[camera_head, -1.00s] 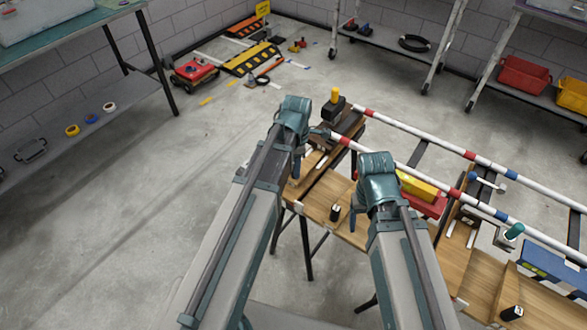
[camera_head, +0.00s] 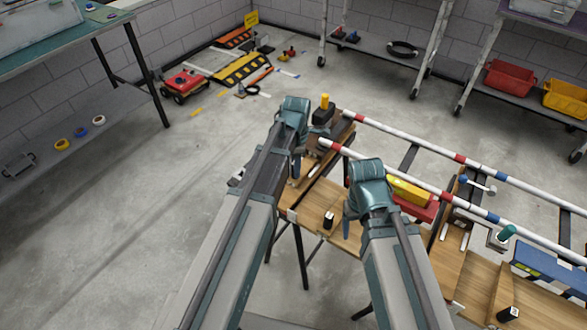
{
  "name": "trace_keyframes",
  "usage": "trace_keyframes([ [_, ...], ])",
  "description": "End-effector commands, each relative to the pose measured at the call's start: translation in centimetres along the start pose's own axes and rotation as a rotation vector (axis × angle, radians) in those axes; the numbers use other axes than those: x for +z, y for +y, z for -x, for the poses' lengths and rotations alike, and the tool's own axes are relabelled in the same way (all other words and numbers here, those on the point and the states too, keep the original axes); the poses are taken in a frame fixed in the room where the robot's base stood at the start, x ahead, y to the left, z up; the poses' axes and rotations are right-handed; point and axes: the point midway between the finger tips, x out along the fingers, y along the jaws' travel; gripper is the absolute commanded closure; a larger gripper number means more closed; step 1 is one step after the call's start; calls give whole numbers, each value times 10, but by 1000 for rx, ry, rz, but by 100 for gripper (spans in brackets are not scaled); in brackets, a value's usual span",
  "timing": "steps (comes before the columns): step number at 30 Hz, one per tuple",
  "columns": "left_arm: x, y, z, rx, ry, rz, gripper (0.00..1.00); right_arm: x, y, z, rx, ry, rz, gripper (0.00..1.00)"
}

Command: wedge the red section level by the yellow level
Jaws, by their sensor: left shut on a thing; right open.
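The red section (camera_head: 425,210) lies on the wooden bench, partly hidden behind my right gripper. The yellow level (camera_head: 408,190) rests along its top. My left gripper (camera_head: 297,160) is shut over the bench's left end; its fingers and what it holds are mostly hidden by its wrist. My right gripper (camera_head: 350,222) is open over the bench, just left of the red section. I cannot see the gap between its fingers clearly.
A small black block (camera_head: 328,220) stands between my grippers. A blue box (camera_head: 548,265) is at the right. A red wheeled truck (camera_head: 187,84) and striped ramp (camera_head: 240,70) stand behind; the left floor is free.

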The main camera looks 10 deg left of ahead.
Motion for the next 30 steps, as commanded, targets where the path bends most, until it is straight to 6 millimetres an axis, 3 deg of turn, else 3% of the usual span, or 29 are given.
trace_keyframes([
  [30, 32, 33, 0, 2, -1, -1, 100, 0, 0, 0, 0, 0, 0, 29],
])
